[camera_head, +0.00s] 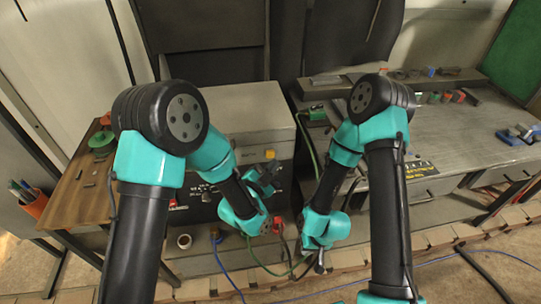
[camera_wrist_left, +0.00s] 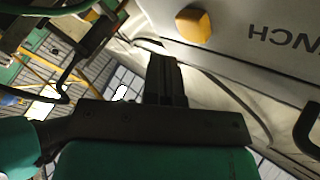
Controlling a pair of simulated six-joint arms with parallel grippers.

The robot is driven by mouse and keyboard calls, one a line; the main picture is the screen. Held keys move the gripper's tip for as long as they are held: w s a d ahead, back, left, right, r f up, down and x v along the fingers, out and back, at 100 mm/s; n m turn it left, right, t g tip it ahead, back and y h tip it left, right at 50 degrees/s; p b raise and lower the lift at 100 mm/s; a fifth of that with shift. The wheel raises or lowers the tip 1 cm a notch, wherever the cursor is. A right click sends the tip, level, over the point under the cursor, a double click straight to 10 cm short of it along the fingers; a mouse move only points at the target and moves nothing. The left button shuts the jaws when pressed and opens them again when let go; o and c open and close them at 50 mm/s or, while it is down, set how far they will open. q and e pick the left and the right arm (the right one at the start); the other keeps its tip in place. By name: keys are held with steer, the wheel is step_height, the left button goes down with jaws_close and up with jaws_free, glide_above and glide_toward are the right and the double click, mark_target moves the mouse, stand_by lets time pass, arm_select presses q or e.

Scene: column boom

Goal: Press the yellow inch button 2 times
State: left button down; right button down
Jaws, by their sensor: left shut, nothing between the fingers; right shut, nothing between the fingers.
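The yellow inch button (camera_head: 269,154) sits on the upper front edge of the grey control cabinet. In the left wrist view the yellow button (camera_wrist_left: 194,26) is large near the top, beside upside-down lettering that appears to be the end of "INCH". My left gripper (camera_head: 267,172) is shut and empty, just below the button in the head view. In the left wrist view the shut left fingers (camera_wrist_left: 164,62) point toward the panel, with the button up and to the right of their tips. They appear apart from it. My right gripper (camera_head: 320,266) is shut and empty, low and to the right.
The cabinet (camera_head: 245,110) has a flat grey top and dark front panel. A grey workbench (camera_head: 450,130) with several small coloured items stands at right. A wooden side table (camera_head: 75,190) is at left. Hoses and cables (camera_head: 225,268) hang below.

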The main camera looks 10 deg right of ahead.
arm_select(q)
steer(key=s, duration=0.4)
steer(key=shift+a, duration=0.15)
steer(key=shift+w+f, duration=0.1)
stand_by(0.7)
steer(key=w+a+f+n+g+y, duration=0.15)
steer(key=a+f+n+y, duration=0.3)
steer(key=a+f, duration=0.45)
steer(key=a+f+n+g+y, duration=0.2)
steer(key=a+f+n+y, duration=0.3)
steer(key=a, duration=0.5)
steer(key=s+a+f+n+g, duration=0.4)
steer(key=s+a+f, duration=0.1)
steer(key=s+a, duration=0.3)
steer(key=s+a+f+n+g+y, duration=0.1)
steer(key=s+a+f+n+g, duration=0.3)
steer(key=a, duration=0.5)
steer(key=s+f+n, duration=0.1)
steer(key=s+f, duration=0.1)
steer(key=s, duration=0.1)
steer(key=shift+s+a+f, duration=0.2)
steer(key=shift+s+a, duration=0.2)
steer(key=shift+n+g+y, duration=0.25)
